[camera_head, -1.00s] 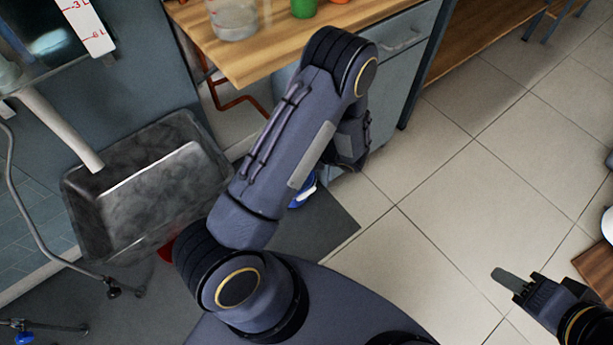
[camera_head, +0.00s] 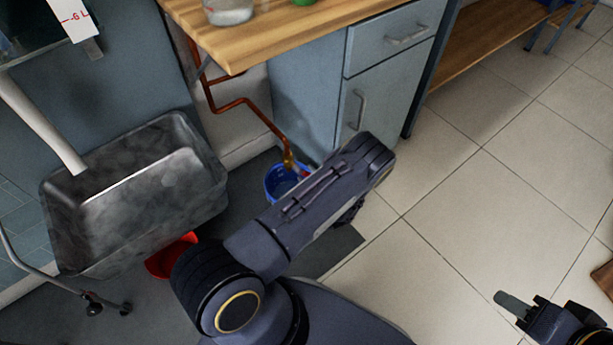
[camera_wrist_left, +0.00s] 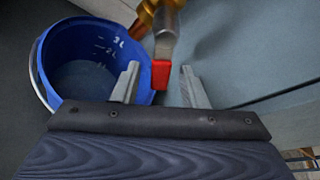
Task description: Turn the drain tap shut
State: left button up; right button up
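The brass drain tap (camera_head: 289,160) sits at the lower end of a copper pipe (camera_head: 240,101), over a blue bucket (camera_head: 274,180). In the left wrist view, its grey metal lever (camera_wrist_left: 165,42) with a red end (camera_wrist_left: 160,74) points towards my left gripper (camera_wrist_left: 160,70). The two fingers are open, one on each side of the red end, with gaps visible to both. In the head view my left arm hides most of the left gripper. My right gripper (camera_head: 514,303) is at the lower right, seen side-on and away from the tap; its finger gap does not show.
A wooden bench (camera_head: 270,40) with a grey cabinet (camera_head: 383,95) stands above and beside the tap. A dark sink basin (camera_head: 150,225) and a red container (camera_head: 172,256) are to the left.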

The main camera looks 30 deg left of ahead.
pick_arm(q)
jog(key=shift+w+a+f, duration=0.15)
jog(key=shift+w+a, duration=0.15)
jog(key=shift+a, duration=0.1)
jog(key=shift+c, duration=0.3)
grip_shut()
jog(key=n+t, duration=0.1)
jog(key=w+r+n+t, duration=0.1)
jog(key=n, duration=0.1)
jog(key=shift+w+d+r+b, duration=0.2)
jog(key=shift+d+b, duration=0.1)
jog(key=shift+b, duration=0.1)
jog(key=n, duration=0.1)
jog(key=r+n+t, duration=0.1)
jog(key=n, duration=0.1)
jog(key=shift+w+d+r+t, duration=0.1)
jog(key=shift+w+r+t, duration=0.1)
jog(key=shift+t, duration=0.1)
jog(key=shift+w+r+n+t+y+b, duration=0.1)
jog(key=shift+r+n+t+y+b, duration=0.4)
jog(key=shift+n, duration=0.8)
jog(key=shift+r, duration=0.15)
